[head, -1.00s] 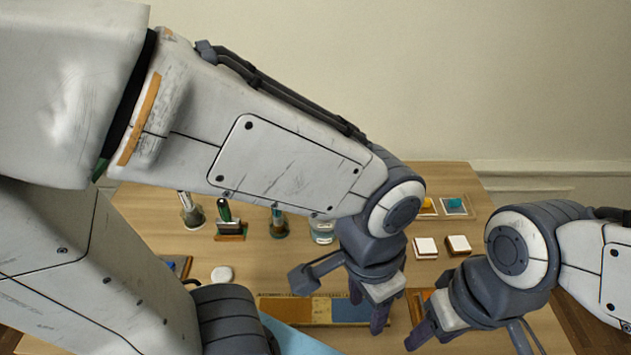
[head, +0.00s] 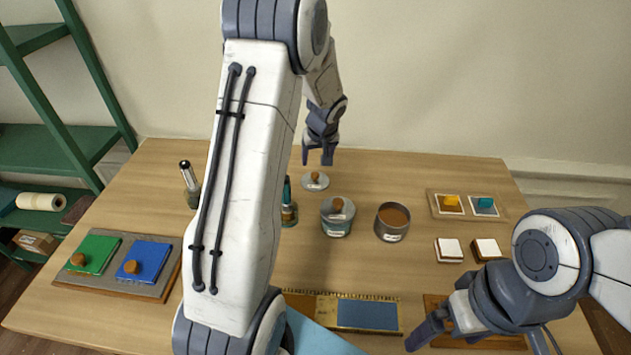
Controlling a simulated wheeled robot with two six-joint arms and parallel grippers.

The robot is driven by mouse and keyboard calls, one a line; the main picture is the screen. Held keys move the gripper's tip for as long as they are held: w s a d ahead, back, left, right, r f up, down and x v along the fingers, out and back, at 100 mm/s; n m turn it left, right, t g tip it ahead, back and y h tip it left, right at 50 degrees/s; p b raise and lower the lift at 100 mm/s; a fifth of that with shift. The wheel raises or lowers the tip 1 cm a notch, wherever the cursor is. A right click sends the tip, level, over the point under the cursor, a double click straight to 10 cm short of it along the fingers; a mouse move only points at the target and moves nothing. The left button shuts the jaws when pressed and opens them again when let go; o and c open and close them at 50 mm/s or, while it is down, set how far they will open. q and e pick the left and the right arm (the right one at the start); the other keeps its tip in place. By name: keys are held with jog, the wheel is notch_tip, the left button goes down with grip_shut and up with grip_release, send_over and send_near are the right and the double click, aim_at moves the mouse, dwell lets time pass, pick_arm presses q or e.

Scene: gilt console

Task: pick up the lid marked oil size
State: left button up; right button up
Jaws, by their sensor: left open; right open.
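A round grey lid (head: 316,181) with a brown knob and a small pale label lies on the table behind the tins. A similar lid (head: 338,208) with a brown knob sits on a grey tin (head: 336,228). The labels are too small to read, so I cannot tell which says oil size. My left gripper (head: 318,161) is open and empty, fingers pointing down, just above the lid on the table in the picture. My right gripper (head: 478,342) is open at the front right, away from both lids.
An open tin with brown contents (head: 392,220) stands right of the lidded tin. Bottles (head: 289,208) stand to its left. A tray with green and blue pads (head: 122,262) lies at left, a small tray (head: 466,205) at back right. My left arm hides the middle-left table.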

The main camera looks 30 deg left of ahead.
aim_at(315, 174)
pick_arm(q)
jog(key=x, duration=0.8)
jog(key=shift+d+f+p, duration=0.2)
jog(key=shift+f+p, duration=0.15)
jog(key=shift+p, duration=0.05)
grip_shut()
